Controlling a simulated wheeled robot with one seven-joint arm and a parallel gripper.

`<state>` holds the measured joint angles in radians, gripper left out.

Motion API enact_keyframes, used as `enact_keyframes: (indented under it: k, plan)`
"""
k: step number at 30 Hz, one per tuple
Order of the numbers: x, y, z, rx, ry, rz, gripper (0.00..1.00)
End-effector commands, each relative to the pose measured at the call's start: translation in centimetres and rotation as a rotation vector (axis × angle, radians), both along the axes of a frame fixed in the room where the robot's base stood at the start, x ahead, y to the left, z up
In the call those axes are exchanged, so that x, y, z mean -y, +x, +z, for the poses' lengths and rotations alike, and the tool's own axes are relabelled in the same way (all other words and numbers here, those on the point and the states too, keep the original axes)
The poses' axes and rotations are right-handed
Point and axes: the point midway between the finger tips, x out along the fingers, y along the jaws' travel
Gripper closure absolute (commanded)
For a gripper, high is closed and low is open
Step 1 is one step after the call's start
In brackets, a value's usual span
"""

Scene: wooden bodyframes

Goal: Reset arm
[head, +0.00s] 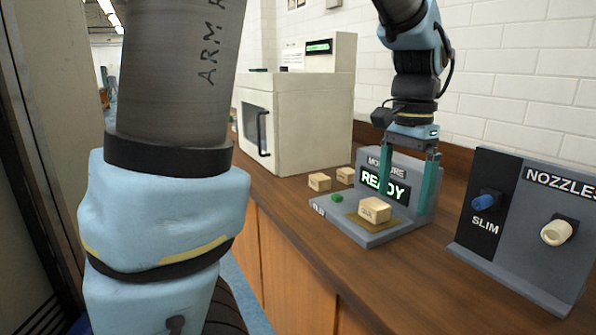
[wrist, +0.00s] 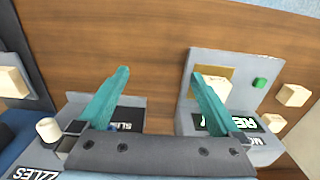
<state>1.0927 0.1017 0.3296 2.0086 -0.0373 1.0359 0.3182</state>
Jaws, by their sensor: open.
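My gripper (head: 405,200) hangs from my arm, pointing down over the moisture device (head: 350,232), which shows a green "READY" display. Its two teal fingers are spread wide with nothing between them; the wrist view shows them apart too (wrist: 160,73). A small light wooden block (head: 374,210) lies on the device's brownish plate, apart from the gripper as far as I can tell. In the wrist view the block (wrist: 216,88) is partly covered by the right finger. The large arm link at left in the head view is mine.
Two more wooden blocks (head: 319,182) (head: 345,175) lie on the wooden counter (head: 290,205) behind the device. A white cabinet (head: 300,115) stands farther back. A nozzle panel (head: 530,225) with blue and cream nozzles stands at right. A brick wall is behind the arm.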

Motion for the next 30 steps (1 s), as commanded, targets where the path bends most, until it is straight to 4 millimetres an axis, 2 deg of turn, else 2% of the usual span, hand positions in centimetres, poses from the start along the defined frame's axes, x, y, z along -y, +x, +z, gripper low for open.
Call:
enact_keyframes:
  k: [11, 17, 23, 30]
  plan:
    - [-3.0, 1.5, -1.7, 0.008, -0.011, 0.111, 0.00]
    - [-5.8, 2.6, -3.3, 0.018, -0.020, 0.216, 0.00]
    - [-10.3, 3.7, -5.5, 0.034, -0.034, 0.378, 0.00]
    - [-18.6, 3.5, -9.5, 0.071, -0.060, 0.683, 0.00]
